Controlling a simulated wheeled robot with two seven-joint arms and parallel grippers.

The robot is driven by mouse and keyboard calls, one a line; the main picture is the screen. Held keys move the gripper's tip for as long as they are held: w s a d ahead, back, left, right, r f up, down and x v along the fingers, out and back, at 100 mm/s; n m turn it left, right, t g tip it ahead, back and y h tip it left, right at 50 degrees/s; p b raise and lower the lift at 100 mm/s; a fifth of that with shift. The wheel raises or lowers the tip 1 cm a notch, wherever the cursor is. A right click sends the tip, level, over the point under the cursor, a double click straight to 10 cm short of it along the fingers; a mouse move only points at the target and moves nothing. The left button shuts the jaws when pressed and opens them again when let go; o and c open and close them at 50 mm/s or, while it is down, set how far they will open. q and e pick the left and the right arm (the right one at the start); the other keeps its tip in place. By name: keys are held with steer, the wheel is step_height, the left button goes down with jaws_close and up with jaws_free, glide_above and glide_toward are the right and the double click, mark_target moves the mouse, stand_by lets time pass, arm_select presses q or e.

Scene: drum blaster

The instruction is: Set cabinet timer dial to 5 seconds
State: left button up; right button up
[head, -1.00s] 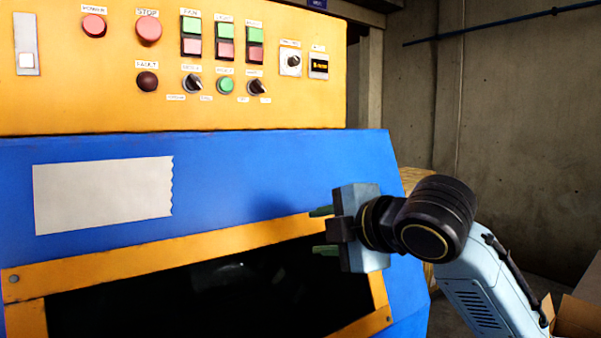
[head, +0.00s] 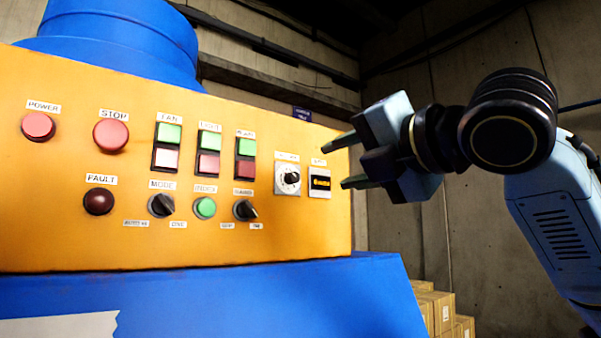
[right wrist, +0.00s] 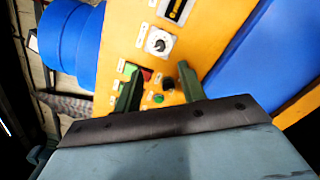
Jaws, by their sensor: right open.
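The timer dial (head: 289,179) is a round knob on a pale square plate, at the right part of the yellow control panel (head: 310,235). A small dark display (head: 320,183) with yellow characters sits just right of it. In the right wrist view the dial (right wrist: 158,42) shows beyond the fingertips, with the display (right wrist: 176,9) above it. My right gripper (head: 340,164) is open and empty, to the right of the dial and apart from it, its green fingers pointing left. The dial's setting is too small to read. My left gripper is not in view.
Left of the dial are paired green and red buttons (head: 246,157), a STOP button (head: 111,135), a MODE knob (head: 161,205) and another black knob (head: 245,210). The blue cabinet body (head: 300,300) juts out below. Cardboard boxes (head: 440,310) stand behind at right.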

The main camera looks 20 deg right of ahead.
mark_target(296, 177)
steer(key=p+x, duration=0.2)
steer(key=x, duration=0.7)
steer(key=shift+w+a+p, duration=0.1)
steer(key=shift+w+p, duration=0.25)
steer(key=shift+p, duration=0.05)
steer(key=shift+w+a, duration=0.15)
steer(key=shift+w, duration=0.2)
steer(key=shift+f, duration=0.1)
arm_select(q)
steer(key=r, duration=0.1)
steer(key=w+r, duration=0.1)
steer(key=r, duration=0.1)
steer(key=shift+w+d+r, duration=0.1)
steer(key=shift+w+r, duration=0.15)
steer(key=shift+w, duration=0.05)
arm_select(e)
jaws_close()
